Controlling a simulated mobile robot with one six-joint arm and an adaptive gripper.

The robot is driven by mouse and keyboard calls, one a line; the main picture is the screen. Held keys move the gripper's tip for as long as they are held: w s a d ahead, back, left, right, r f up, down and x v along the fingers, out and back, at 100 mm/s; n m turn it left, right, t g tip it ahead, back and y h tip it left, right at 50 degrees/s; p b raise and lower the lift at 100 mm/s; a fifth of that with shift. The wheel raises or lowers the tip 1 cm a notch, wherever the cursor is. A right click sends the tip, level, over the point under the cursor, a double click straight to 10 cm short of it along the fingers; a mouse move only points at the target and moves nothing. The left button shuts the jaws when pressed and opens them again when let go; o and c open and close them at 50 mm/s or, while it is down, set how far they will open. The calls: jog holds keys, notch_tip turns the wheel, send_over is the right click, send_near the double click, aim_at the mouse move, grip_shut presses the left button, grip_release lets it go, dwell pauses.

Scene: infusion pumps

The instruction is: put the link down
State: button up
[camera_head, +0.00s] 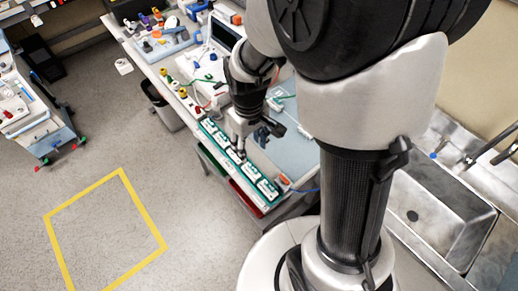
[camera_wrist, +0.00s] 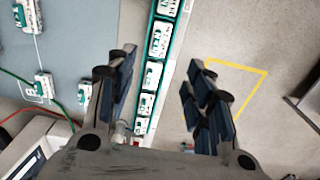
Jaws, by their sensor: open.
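My gripper (camera_wrist: 162,68) is open, and nothing is held between its fingers in the wrist view. In the head view my gripper (camera_head: 240,138) points down over a long green rack (camera_head: 268,205) at the bench's front edge. Several white-and-green modules (camera_wrist: 158,42) sit in a row in the rack and show between and beyond the fingers. Small white-and-green pieces (camera_wrist: 42,84) with cables lie on the blue-grey mat at left in the wrist view. I cannot tell which piece is the link. The gripper hides part of the rack in the head view.
The blue-grey mat (camera_head: 290,155) covers the bench behind the rack. A white device with a screen (camera_head: 222,33) stands farther along the bench. A sink (camera_head: 425,205) is at right. A yellow square (camera_head: 152,222) marks the open floor at left.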

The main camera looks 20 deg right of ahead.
jog(key=s+r+m+t, duration=0.3)
jog(key=s+r+t, duration=0.1)
jog(key=s+r, duration=1.1)
notch_tip(320, 180, up, 3)
jog(key=shift+f, duration=0.1)
notch_tip(320, 180, down, 2)
jog(key=shift+f+b, duration=0.2)
jog(key=shift+b, duration=1.05)
